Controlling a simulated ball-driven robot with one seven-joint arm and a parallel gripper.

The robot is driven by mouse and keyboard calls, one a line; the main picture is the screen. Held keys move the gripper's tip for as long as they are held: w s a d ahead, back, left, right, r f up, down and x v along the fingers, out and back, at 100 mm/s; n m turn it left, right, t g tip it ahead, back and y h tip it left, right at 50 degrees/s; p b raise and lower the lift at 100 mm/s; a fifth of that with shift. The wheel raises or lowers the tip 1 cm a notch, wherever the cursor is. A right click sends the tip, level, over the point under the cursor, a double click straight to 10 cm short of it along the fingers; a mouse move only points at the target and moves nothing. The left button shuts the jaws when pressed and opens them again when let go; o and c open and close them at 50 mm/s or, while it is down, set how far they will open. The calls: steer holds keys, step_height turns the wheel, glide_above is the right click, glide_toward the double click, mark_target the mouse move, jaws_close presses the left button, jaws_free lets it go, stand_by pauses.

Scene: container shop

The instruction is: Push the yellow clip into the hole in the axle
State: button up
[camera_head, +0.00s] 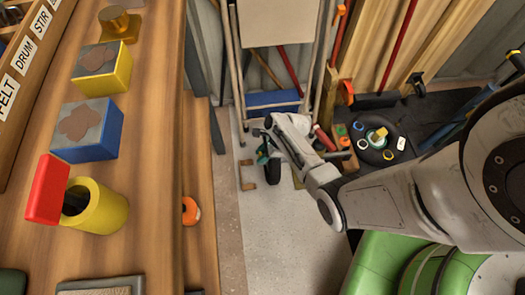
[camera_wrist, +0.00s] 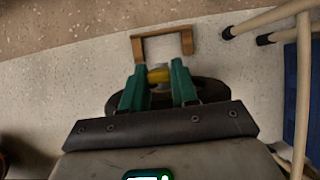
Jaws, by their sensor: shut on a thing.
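In the wrist view my gripper (camera_wrist: 158,72) has its two teal fingers closed on a small yellow piece, the yellow clip (camera_wrist: 158,76). A dark round wheel-like disc (camera_wrist: 207,90) lies behind the fingers and is partly covered by them. The axle and its hole cannot be made out, so I cannot tell whether the clip touches the axle. In the head view my gripper (camera_head: 265,160) reaches down to the floor beside a hand truck (camera_head: 238,75); the clip is too small to see there.
A brown U-shaped bracket (camera_wrist: 163,45) lies on the floor just beyond my fingertips. The truck's blue plate (camera_wrist: 303,90) and pale tubes are at right. The workbench (camera_head: 150,190) fills the head view's left. A black mat (camera_head: 420,110) with a round tray lies right. Front floor is clear.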

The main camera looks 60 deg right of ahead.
steer(key=shift+s+f+b, duration=0.25)
steer(key=shift+f, duration=0.35)
steer(key=shift+s+f+b, duration=0.2)
steer(key=shift+f+b, duration=0.05)
steer(key=shift+f, duration=0.3)
jaws_close()
steer(key=o, duration=1.1)
jaws_free()
steer(key=shift+w, duration=0.1)
steer(key=shift+r, duration=0.1)
steer(key=shift+r, duration=0.25)
steer(key=p+v, duration=0.6)
steer(key=v, duration=0.4)
steer(key=shift+d+r, duration=0.15)
